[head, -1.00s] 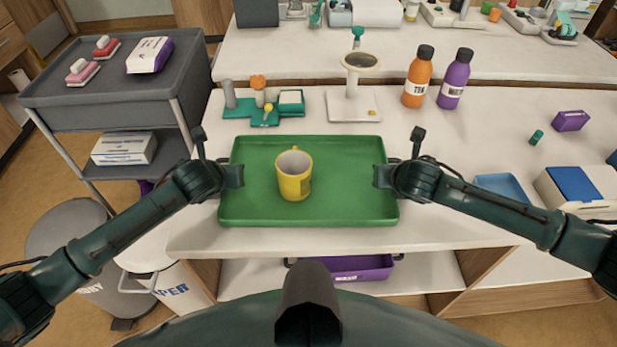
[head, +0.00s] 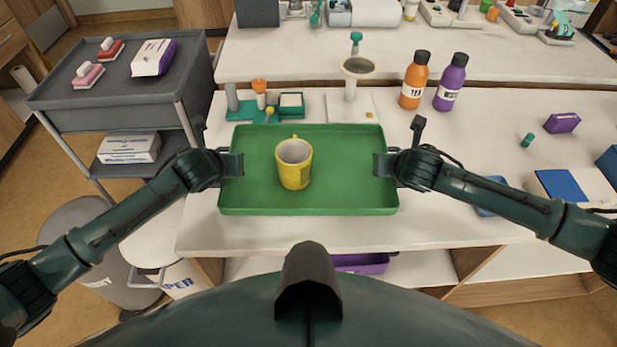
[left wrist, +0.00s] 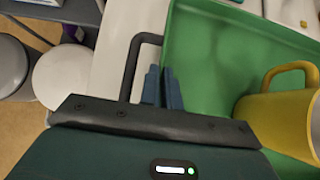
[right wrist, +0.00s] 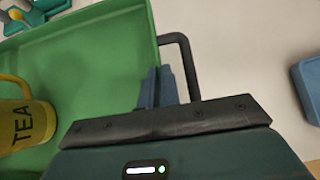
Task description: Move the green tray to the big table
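The green tray (head: 345,195) is level in front of me over the white near table, and its far rim overlaps the foot of items behind it. It appears lifted, but the gap to the table is hidden. A yellow mug (head: 294,168) stands upright on it, left of the middle; the right wrist view shows "TEA" on the mug (right wrist: 22,128). My left gripper (head: 233,165) is shut on the tray's left side; its blue fingers (left wrist: 163,88) are close together at the rim beside a dark loop handle. My right gripper (head: 383,165) is shut likewise on the right side.
Behind the tray stand a teal holder (head: 245,113), a white-based stand (head: 352,105), an orange bottle (head: 415,80) and a purple bottle (head: 451,82). A grey cart (head: 110,95) is at left, bins (head: 85,245) below it. Another white table (head: 300,62) lies behind.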

